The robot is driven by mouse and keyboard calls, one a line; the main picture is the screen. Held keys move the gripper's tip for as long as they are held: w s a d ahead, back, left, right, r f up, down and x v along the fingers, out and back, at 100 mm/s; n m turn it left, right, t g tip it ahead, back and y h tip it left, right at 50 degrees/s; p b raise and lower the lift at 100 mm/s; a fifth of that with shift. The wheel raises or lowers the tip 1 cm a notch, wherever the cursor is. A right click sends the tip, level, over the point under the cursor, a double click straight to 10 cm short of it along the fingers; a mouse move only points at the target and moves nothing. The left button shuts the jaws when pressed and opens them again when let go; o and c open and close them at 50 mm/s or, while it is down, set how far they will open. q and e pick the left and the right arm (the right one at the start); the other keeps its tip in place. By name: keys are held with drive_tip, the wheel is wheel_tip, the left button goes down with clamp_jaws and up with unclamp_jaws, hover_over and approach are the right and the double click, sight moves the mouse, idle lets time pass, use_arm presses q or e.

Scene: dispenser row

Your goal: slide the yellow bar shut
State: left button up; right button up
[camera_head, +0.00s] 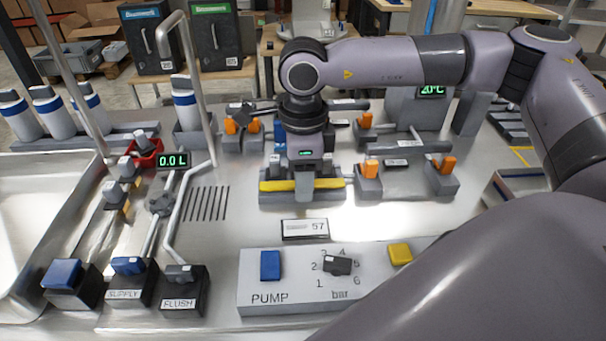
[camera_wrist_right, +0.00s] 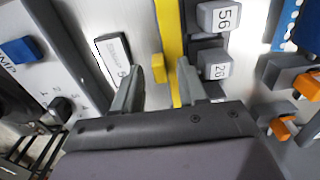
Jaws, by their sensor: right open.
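The yellow bar (camera_head: 275,185) lies across the front of a grey block in the middle of the worktop in the head view. It also shows in the right wrist view (camera_wrist_right: 172,40), with a small yellow tab (camera_wrist_right: 158,69) on its side. My right gripper (camera_head: 304,190) reaches down from above over the middle of the bar and hides part of it. In the wrist view my right gripper (camera_wrist_right: 159,72) is open, with the tab between its fingertips. I cannot tell whether either finger touches it. My left gripper is not in view.
Grey blocks marked 56 (camera_wrist_right: 219,16) and 20 (camera_wrist_right: 215,64) stand beside the bar. Orange-handled valves (camera_head: 371,169) stand to its right. A label plate marked 57 (camera_head: 305,229) and the pump panel (camera_head: 290,287) lie in front. A metal pipe (camera_head: 203,100) rises at left.

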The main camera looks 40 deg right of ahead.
clamp_jaws()
drive_tip(key=shift+w, duration=0.1)
drive_tip(key=shift+w+d+f+b, duration=0.1)
drive_tip(key=shift+w+d+b, duration=0.1)
drive_tip(key=shift+w+b, duration=0.1)
drive_tip(key=shift+w+d, duration=0.25)
drive_tip(key=shift+w, duration=0.1)
drive_tip(key=shift+r, duration=0.2)
unclamp_jaws()
